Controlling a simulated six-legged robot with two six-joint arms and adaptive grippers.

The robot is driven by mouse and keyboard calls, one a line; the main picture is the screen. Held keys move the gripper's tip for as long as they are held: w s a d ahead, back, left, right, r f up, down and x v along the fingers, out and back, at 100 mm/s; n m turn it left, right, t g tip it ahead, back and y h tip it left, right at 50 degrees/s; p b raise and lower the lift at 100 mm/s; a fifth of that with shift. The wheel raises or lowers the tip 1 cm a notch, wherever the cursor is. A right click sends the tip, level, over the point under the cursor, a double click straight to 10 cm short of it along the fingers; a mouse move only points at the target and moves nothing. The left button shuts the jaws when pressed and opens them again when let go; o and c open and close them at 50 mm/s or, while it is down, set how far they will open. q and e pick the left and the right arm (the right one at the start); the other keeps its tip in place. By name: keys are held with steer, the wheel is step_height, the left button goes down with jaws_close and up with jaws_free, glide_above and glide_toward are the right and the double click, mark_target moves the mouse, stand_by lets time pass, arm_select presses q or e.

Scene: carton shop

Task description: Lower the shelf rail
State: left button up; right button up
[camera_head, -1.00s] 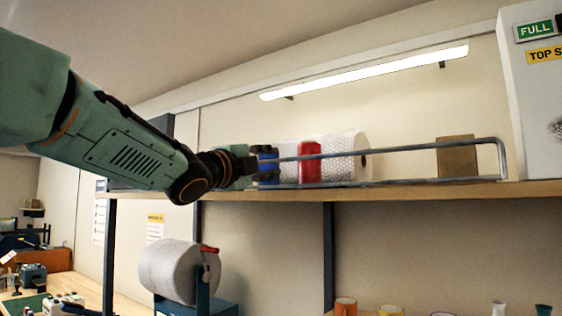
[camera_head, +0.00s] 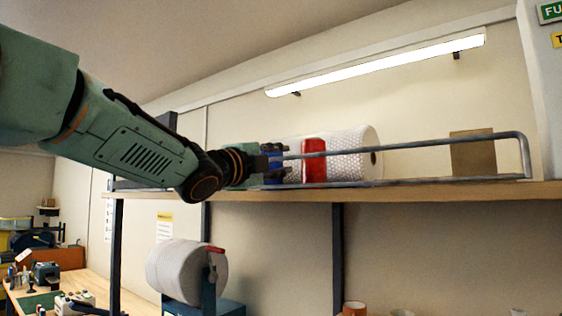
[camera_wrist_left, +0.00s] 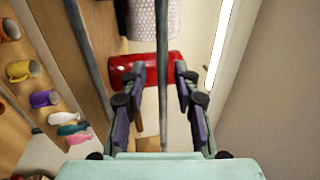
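The shelf rail (camera_head: 420,144) is a grey metal bar with a bent right end, raised above the shelf's front edge. It also shows lengthwise in the left wrist view (camera_wrist_left: 162,45). My left gripper (camera_head: 284,160) is at the left part of the rail. In the left wrist view the gripper (camera_wrist_left: 158,85) is open, with one finger on each side of the rail bar. Contact between the fingers and the bar cannot be made out. My right gripper is not in view.
A bubble-wrap roll (camera_head: 350,165) and a brown box (camera_head: 473,158) are on the wooden shelf (camera_head: 420,194). Several mugs (camera_wrist_left: 45,98) are below.

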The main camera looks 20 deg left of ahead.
arm_select(q)
steer(key=shift+s+r, duration=0.1)
steer(key=shift+s, duration=0.1)
steer(key=shift+c, duration=0.3)
steer(key=shift+s+r, duration=0.1)
steer(key=shift+s, duration=0.15)
steer(key=c, duration=0.3)
steer(key=shift+w, duration=0.2)
jaws_close()
steer(key=shift+b, duration=0.65)
